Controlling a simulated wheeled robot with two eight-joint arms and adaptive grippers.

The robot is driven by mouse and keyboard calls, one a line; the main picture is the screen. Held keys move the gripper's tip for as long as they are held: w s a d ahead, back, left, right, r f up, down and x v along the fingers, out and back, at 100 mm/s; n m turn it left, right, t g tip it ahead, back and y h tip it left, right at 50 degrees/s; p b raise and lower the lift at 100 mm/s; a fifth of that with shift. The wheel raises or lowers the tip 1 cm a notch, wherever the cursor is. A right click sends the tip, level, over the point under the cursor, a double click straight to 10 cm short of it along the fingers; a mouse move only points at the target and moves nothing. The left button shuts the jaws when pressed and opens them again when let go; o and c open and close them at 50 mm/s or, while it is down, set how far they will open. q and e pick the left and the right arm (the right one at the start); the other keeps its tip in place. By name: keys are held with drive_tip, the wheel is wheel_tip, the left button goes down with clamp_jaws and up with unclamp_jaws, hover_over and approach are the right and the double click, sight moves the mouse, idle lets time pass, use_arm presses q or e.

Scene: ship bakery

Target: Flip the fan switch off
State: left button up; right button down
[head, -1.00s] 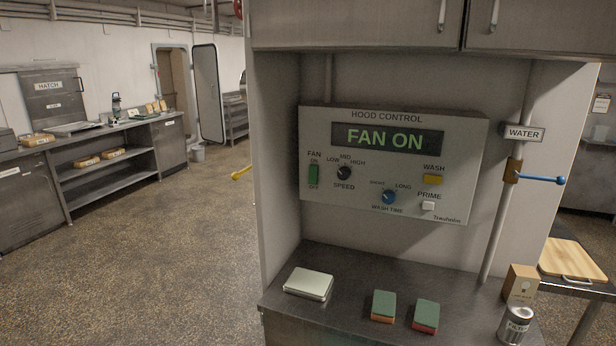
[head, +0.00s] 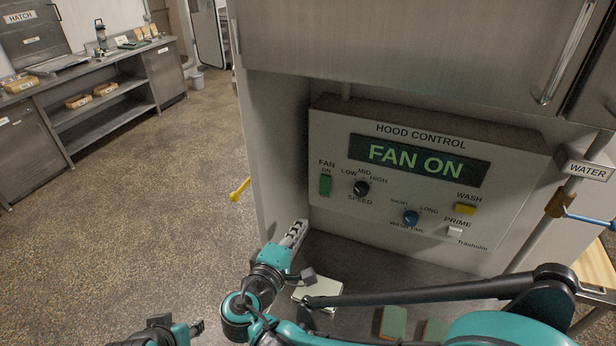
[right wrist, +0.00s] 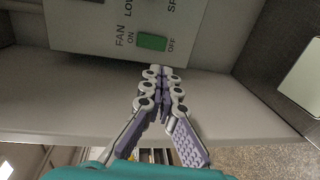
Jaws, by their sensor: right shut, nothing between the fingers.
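The fan switch (head: 325,185) is a green rocker at the left of the grey hood control panel (head: 500,175). The display (head: 420,160) above it reads FAN ON. My right gripper (head: 301,227) is shut and empty, below and left of the switch in the head view, apart from it. In the right wrist view, the closed fingertips (right wrist: 164,72) point towards the panel's edge, and the green switch (right wrist: 152,42) lies just beyond them between the ON and OFF labels.
The speed knob (head: 361,188) is right of the switch, with the blue wash time knob (head: 411,218) and yellow wash button (head: 465,209) further right. A side wall (head: 275,150) borders the alcove on the left. A pale tin (head: 322,294) lies on the counter below.

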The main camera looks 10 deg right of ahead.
sight(324, 192)
drive_tip(key=shift+s+r, duration=0.1)
drive_tip(key=shift+s, duration=0.05)
drive_tip(key=b+x, duration=0.1)
drive_tip(key=x, duration=1.3)
drive_tip(key=shift+w+d+f+b, duration=0.2)
drive_tip(key=shift+w+f+b, duration=0.15)
drive_tip(key=shift+b, duration=0.25)
drive_tip(key=shift+r, duration=0.1)
